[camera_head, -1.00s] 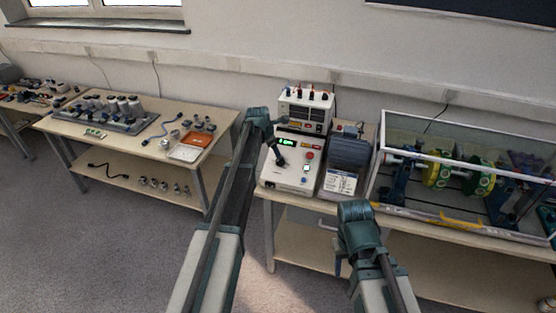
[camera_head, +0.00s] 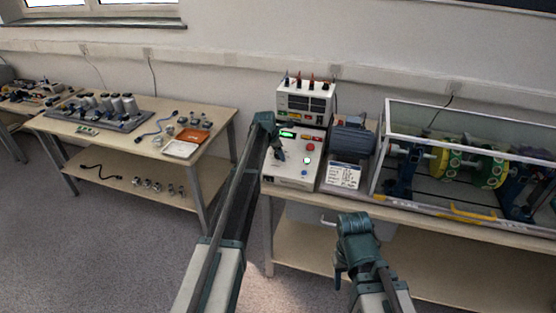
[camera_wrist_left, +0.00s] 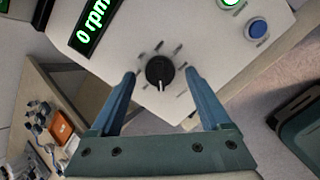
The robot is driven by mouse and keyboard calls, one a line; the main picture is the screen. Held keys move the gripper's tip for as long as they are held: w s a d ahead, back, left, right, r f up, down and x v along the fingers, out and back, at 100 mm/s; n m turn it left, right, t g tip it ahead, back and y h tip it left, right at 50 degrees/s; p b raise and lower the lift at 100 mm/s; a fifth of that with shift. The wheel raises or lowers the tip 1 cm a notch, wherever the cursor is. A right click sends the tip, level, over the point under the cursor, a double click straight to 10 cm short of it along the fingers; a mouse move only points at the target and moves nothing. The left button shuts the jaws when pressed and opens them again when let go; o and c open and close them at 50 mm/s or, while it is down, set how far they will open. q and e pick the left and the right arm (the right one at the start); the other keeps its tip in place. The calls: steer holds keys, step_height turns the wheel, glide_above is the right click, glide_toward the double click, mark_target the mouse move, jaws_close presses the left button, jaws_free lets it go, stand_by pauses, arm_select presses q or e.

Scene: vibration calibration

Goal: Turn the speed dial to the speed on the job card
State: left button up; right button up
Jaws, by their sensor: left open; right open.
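The speed dial (camera_wrist_left: 160,72) is a black knob with a white pointer line, on the light control box (camera_head: 293,172). Tick marks surround it. In the left wrist view the display (camera_wrist_left: 92,25) reads 0 rpm in green. My left gripper (camera_wrist_left: 162,80) is open, with one finger on each side of the dial; I cannot tell whether they touch it. In the head view my left gripper (camera_head: 277,153) is over the box front and hides the dial. The job card (camera_head: 343,176) is a white card in front of the motor, its text too small to read. My right gripper (camera_head: 332,222) is open and empty, before the bench.
The box also has a red button (camera_head: 310,147) and a blue button (camera_wrist_left: 257,28). A power unit (camera_head: 305,100) stands behind it. A dark motor (camera_head: 352,138) and a clear-walled rotor rig (camera_head: 460,165) stand to the right. A second table (camera_head: 215,125) is at left.

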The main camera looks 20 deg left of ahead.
arm_select(q)
steer(key=shift+w+f, duration=0.3)
steer(key=shift+f, duration=0.3)
steer(key=shift+c, duration=0.2)
jaws_close()
